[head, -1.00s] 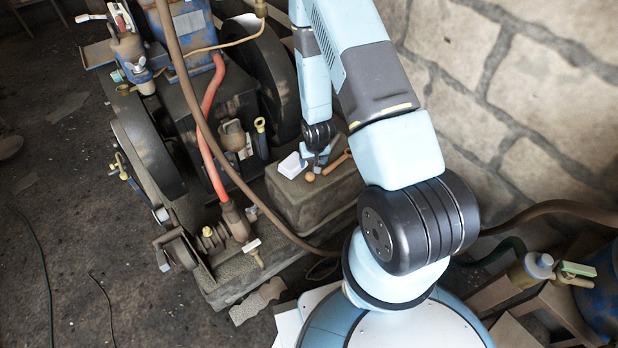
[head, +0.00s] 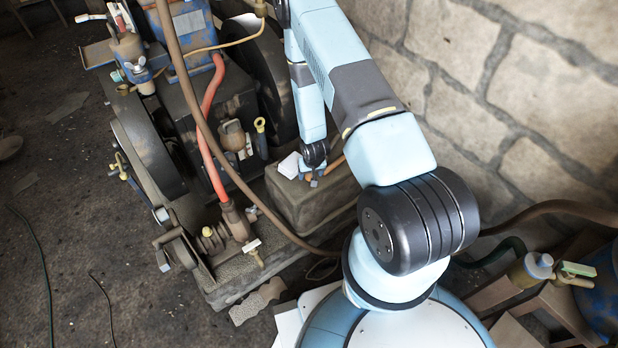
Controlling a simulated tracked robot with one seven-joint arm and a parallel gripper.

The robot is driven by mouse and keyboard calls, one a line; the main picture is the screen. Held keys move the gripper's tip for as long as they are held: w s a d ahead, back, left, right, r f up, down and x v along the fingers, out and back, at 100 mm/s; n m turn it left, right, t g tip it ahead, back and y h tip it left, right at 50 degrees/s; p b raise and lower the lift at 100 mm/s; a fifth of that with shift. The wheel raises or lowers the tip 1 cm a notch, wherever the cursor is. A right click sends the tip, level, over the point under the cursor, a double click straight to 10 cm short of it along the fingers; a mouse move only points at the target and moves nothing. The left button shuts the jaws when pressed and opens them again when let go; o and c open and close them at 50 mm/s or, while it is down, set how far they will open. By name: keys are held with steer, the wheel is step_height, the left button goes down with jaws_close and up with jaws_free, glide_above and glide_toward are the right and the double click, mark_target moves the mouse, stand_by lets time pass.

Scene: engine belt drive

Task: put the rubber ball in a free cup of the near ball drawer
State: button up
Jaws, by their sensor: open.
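The rubber ball (head: 313,183) seems to be the small orange-brown spot low between the fingers of my gripper (head: 310,179). It is on top of a grey stone-like block (head: 300,208), and most of it is hidden. My gripper is open and points down at the ball; I cannot tell whether the fingers touch it. I cannot make out a ball drawer or its cups for certain in this view.
A small white box-like thing (head: 289,165) lies on the block just left of my gripper. A wooden handle (head: 334,165) lies close on the right. The engine with its red hose (head: 206,145) stands to the left, and a brown hose (head: 230,170) crosses in front.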

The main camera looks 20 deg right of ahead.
steer(key=shift+x, duration=1.05)
steer(key=shift+c, duration=0.2)
steer(key=c, duration=1.2)
steer(key=shift+r, duration=0.15)
